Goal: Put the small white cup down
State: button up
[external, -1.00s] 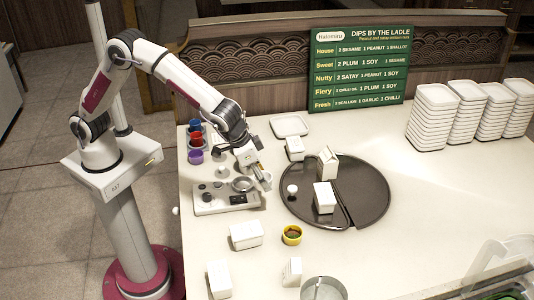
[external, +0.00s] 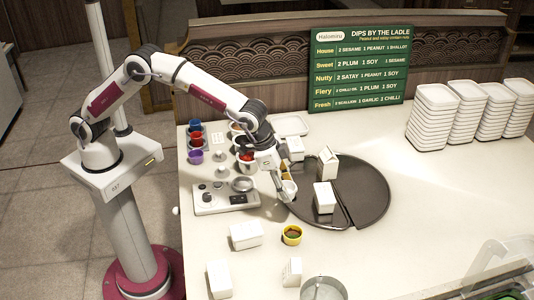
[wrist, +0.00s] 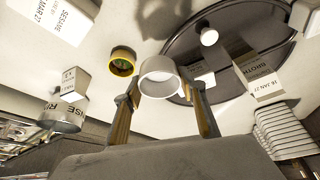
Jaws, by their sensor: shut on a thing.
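The small white cup (external: 289,187) is held at the tips of my gripper (external: 281,190), over or beside the left edge of the dark round tray (external: 372,190). In the wrist view the cup (wrist: 159,72) sits between the two fingers of my gripper (wrist: 160,92), with its pale round rim showing. I cannot tell whether its base touches anything. The dark tray also shows in the wrist view (wrist: 232,55).
White cartons (external: 324,197) and (external: 328,162) stand on the tray. A small white round knob (wrist: 208,36) shows on it in the wrist view. A yellow-rimmed bowl (external: 292,235) is in front. Stacked white trays (external: 432,115) stand back right.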

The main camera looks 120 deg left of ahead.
dwell(0.3)
send_over(289, 218)
jog(key=s, duration=0.1)
jog(key=shift+s+d+f, duration=0.1)
jog(key=shift+d+f, duration=0.05)
jog(key=shift+f, duration=1.4)
jog(key=shift+d+f, duration=0.1)
jog(key=shift+f, duration=1.45)
jog(key=shift+f, duration=0.1)
jog(key=shift+f, duration=1.8)
jog(key=shift+f, duration=0.15)
jog(key=o, duration=1.2)
